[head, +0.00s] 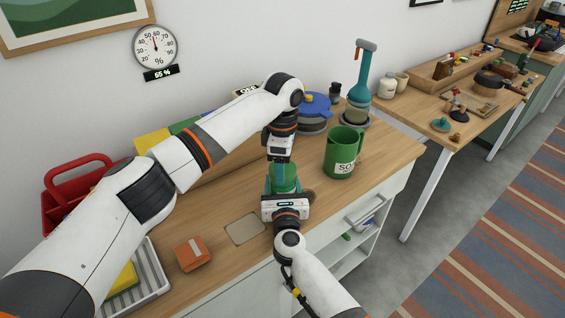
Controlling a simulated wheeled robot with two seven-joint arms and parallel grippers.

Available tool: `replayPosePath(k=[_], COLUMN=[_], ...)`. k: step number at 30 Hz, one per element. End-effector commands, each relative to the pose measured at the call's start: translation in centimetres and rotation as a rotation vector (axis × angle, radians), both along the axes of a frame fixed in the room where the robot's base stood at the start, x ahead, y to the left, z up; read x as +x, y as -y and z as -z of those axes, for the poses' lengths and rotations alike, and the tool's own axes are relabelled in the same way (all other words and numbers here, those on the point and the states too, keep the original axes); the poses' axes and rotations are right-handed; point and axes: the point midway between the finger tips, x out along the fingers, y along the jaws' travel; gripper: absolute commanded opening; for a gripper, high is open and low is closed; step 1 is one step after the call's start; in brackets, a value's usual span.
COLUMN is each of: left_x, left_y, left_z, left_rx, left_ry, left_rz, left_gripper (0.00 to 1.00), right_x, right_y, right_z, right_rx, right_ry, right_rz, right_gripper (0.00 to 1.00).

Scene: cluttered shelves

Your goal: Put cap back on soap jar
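A green cylindrical thing (284,178), by its look the soap jar or its cap, is between my two grippers above the wooden counter. My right gripper (284,186) comes from the front, with its fingers along both sides of the green thing; it looks shut on it. My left gripper (281,159) points down from above, its fingertips at the top of the green thing; whether they hold anything is unclear. A green container with a handle and a white label starting "SO" (342,152) stands upright to the right, apart from both grippers. I cannot make out a separate cap.
An orange block (192,253) and a beige square (245,229) lie to the front left, near a striped tray (150,275). A red caddy (75,190) is far left.

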Motion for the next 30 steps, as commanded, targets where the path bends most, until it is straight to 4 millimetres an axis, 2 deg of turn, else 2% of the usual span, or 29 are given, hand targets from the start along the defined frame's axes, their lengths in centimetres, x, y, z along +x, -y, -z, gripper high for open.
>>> replayPosePath(k=[1, 3, 8, 11, 30], left_x=[0.02, 0.03, 0.02, 0.0, 0.01], left_y=[0.0, 0.0, 0.03, 0.06, 0.08], left_z=[-0.02, -0.03, -0.04, -0.03, 0.03], left_rx=[0.0, 0.0, -0.001, -0.002, -0.002], left_ry=[0.001, 0.001, 0.001, 0.001, 0.002], left_rz=[0.0, 0.0, 0.023, 0.125, 1.486], left_gripper=[0.45, 0.34, 0.33, 0.33, 0.33], right_x=[-0.04, -0.04, -0.04, -0.04, -0.04], right_y=[0.01, 0.0, 0.0, 0.0, -0.01], right_z=[0.13, 0.13, 0.13, 0.13, 0.12], right_rx=[0.0, -0.001, -0.001, -0.001, -0.001], right_ry=[-0.002, -0.002, -0.002, -0.002, -0.002], right_rz=[0.0, 0.0, 0.0, 0.0, -0.001], right_gripper=[0.0, 0.0, 0.0, 0.0, 0.0])
